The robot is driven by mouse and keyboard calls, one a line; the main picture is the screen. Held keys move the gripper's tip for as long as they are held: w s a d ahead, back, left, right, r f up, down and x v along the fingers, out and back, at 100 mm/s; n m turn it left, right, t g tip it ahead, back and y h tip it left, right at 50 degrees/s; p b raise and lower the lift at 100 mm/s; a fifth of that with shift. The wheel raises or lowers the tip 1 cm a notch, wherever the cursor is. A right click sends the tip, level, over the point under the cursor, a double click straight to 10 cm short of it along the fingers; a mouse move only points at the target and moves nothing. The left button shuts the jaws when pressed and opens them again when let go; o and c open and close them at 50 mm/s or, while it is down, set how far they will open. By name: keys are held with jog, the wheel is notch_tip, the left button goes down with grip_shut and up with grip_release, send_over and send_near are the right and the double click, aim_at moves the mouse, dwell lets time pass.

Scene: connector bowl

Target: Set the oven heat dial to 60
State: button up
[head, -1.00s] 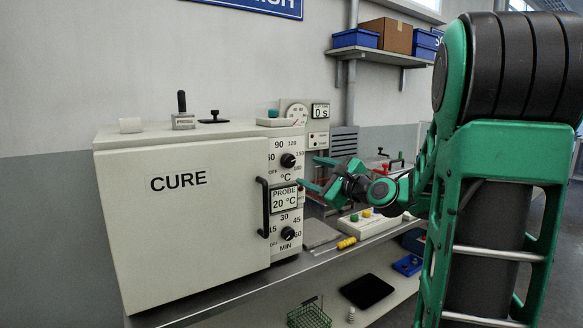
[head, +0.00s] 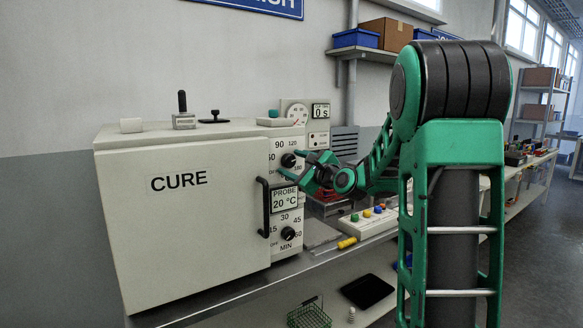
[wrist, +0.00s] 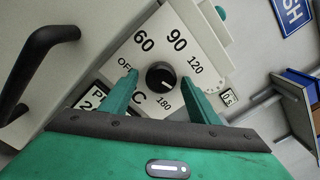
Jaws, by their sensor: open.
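The white CURE oven (head: 185,205) has a control strip on its right side. Its upper, black heat dial (head: 288,161) is ringed by OFF, 60, 90, 120, 180 and a °C mark. In the wrist view the dial (wrist: 160,77) shows a short white mark on its lower right, roughly towards 180; its exact reading is unclear. My gripper (head: 291,163) is open in front of the dial. In the wrist view its green fingertips (wrist: 158,80) lie on either side of the dial, with gaps showing. Whether they reach its depth is unclear.
Below are a PROBE 20 °C display (head: 285,199) and a MIN dial (head: 287,233). A black door handle (head: 264,207) sticks out to the left. A timer panel (head: 320,112) stands behind, and a box with coloured buttons (head: 368,218) sits to the right.

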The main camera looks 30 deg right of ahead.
jog(key=c, duration=1)
jog(key=shift+d, duration=0.1)
jog(key=shift+c, duration=0.2)
